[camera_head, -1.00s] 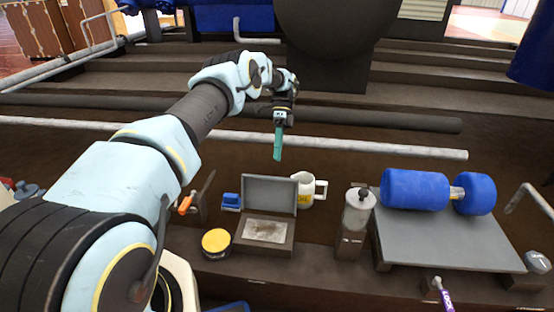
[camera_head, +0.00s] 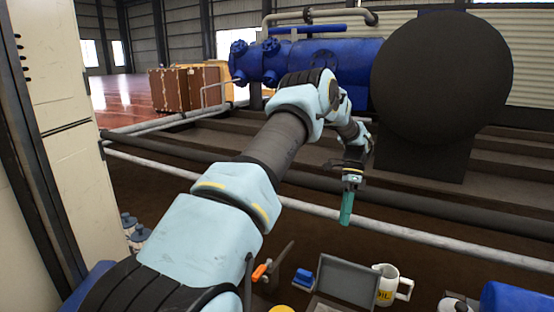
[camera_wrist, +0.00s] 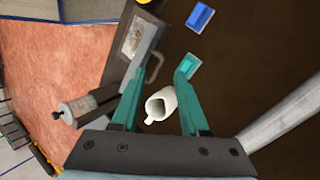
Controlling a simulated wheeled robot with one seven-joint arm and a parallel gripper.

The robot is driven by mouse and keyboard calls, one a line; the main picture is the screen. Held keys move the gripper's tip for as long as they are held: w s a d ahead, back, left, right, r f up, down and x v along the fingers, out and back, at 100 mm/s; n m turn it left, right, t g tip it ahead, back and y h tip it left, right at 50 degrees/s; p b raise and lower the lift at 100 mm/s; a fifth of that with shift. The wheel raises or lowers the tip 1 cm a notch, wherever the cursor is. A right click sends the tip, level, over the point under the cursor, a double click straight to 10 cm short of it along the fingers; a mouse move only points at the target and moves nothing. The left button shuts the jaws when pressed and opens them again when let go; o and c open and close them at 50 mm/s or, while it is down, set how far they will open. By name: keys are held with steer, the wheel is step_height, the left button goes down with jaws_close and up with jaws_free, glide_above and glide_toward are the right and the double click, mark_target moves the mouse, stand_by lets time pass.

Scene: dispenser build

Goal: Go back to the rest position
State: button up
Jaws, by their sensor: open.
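My gripper (camera_head: 347,207) hangs fingers-down from my outstretched arm in the head view. It is in the air over the brown workbench area, with nothing in its jaws. In the wrist view its two teal fingers (camera_wrist: 167,75) stand apart. A white mug (camera_wrist: 161,103) shows in the gap between them, below and not held. The mug also shows in the head view (camera_head: 390,285), to the right of and nearer than the gripper.
An open grey box (camera_head: 347,281), a blue block (camera_head: 304,278) and an orange-handled tool (camera_head: 260,272) stand near the mug. A pale rail (camera_head: 415,232) runs behind. A dark round tank (camera_head: 440,75) stands further back. A tall pale cabinet (camera_head: 70,150) is at left.

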steer(key=s+a+r+n+t+h, duration=0.1)
steer(key=a+r+n+t, duration=0.1)
steer(key=a+r+n, duration=0.45)
steer(key=s+a+r+n+t+h, duration=0.1)
steer(key=s+a+r+n+t, duration=0.15)
steer(key=s+a+n, duration=0.55)
steer(key=s+a+r+n+t+h, duration=0.1)
steer(key=s+a+n+t, duration=0.2)
steer(key=s+a, duration=0.85)
step_height(320, 180, up, 25)
steer(key=w+a+p, duration=0.1)
steer(key=p, duration=2.4)
steer(key=shift+w+a, duration=0.2)
steer(key=shift+w, duration=0.1)
steer(key=shift+f+g, duration=0.2)
steer(key=shift+g, duration=0.05)
